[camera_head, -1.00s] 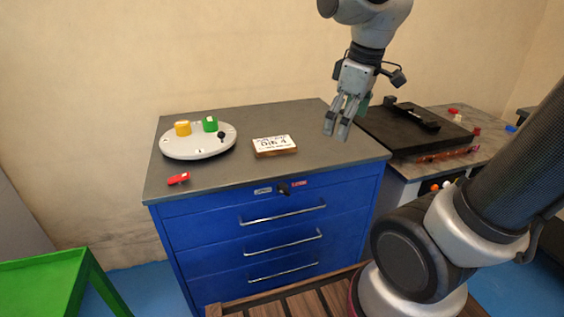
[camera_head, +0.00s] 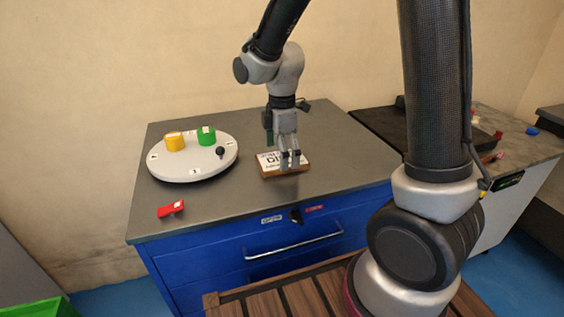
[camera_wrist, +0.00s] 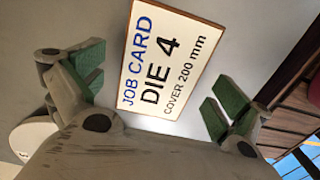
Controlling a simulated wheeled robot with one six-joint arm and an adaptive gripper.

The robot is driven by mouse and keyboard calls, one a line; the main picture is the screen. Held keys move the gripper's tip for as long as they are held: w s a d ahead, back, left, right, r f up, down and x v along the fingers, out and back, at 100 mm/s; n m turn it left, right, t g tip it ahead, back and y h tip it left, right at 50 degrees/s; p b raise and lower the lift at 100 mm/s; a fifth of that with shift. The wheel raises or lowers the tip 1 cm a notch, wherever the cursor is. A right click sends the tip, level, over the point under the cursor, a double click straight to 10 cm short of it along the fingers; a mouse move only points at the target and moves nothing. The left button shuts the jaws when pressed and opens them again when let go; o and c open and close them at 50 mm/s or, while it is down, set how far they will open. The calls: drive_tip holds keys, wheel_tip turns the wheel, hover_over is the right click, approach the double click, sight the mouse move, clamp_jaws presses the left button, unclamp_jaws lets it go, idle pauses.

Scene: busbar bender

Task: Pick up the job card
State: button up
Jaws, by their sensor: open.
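The job card (camera_head: 269,163) is a white card on a brown wooden block, lying on the grey top of the blue cabinet. In the wrist view the job card (camera_wrist: 163,58) reads "JOB CARD DIE 4 COVER 200 mm". My gripper (camera_head: 290,160) is over the card, pointing down, and covers part of its face. In the wrist view my gripper (camera_wrist: 155,90) is open, its green-padded fingers apart on either side of the card. I cannot tell how far the fingertips are above the card.
A round white turntable (camera_head: 190,172) with a yellow piece (camera_head: 174,141), a green piece (camera_head: 206,137) and a black knob (camera_head: 220,152) stands left of the card. A red part (camera_head: 171,209) lies near the front left edge of the cabinet top (camera_head: 225,208).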

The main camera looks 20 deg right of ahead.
drive_tip(key=shift+f, duration=0.3)
drive_tip(key=c, duration=1.1)
drive_tip(key=shift+r, duration=0.1)
